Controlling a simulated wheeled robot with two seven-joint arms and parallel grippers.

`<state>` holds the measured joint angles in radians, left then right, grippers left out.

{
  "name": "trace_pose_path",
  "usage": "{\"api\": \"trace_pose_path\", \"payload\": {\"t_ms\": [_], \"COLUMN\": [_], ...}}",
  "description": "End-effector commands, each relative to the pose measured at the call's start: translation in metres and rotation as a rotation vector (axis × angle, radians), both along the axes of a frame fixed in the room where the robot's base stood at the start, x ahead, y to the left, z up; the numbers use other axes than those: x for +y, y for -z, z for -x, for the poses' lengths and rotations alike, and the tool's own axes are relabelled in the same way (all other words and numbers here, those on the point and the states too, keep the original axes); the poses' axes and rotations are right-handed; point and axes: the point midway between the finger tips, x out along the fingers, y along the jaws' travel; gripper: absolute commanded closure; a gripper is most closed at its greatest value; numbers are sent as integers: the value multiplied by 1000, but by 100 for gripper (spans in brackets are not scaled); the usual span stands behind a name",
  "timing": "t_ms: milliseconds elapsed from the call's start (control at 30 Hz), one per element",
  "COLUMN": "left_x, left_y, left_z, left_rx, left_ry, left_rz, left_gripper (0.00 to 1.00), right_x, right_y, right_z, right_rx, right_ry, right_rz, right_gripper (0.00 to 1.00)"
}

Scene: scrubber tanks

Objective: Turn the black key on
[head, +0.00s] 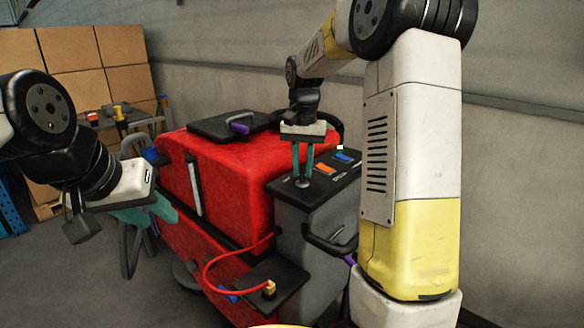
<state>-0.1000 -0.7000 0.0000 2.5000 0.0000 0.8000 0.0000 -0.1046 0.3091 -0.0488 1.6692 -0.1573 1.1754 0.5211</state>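The red scrubber (232,165) has a dark control panel (335,184) on its grey right-hand housing. A round metal key switch (302,183) sits at the panel's left end. My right gripper (302,178) points straight down over it, its teal fingertips at the switch with a narrow gap between them. The black key is hidden or too small to make out there, so I cannot tell whether the fingers grip it. My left gripper (160,210) is at the left, in front of the scrubber's side and away from the panel. Its teal fingers overlap, hiding any gap.
An orange switch (325,169) and a blue switch (343,157) lie right of the key switch. A black handle (330,243) juts out below the panel. Cardboard boxes (75,50) stand behind.

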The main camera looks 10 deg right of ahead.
Motion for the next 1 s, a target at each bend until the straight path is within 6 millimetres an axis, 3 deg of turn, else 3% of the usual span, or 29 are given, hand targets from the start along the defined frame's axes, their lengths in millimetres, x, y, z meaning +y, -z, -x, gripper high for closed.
{"api": "trace_pose_path", "payload": {"t_ms": [400, 800, 1000], "left_x": [0, 0, 0], "left_y": [0, 0, 0], "left_z": [0, 0, 0], "left_rx": [0, 0, 0], "left_ry": [0, 0, 0], "left_rz": [0, 0, 0], "left_gripper": [64, 64, 64], "right_x": [0, 0, 0], "right_y": [-3, -64, -77], "right_z": [0, -1, 0], "right_rx": [0, -1, 1], "right_ry": [-2, -1, -1], "right_rz": [0, -1, 0], "right_gripper": [66, 66, 66]}}
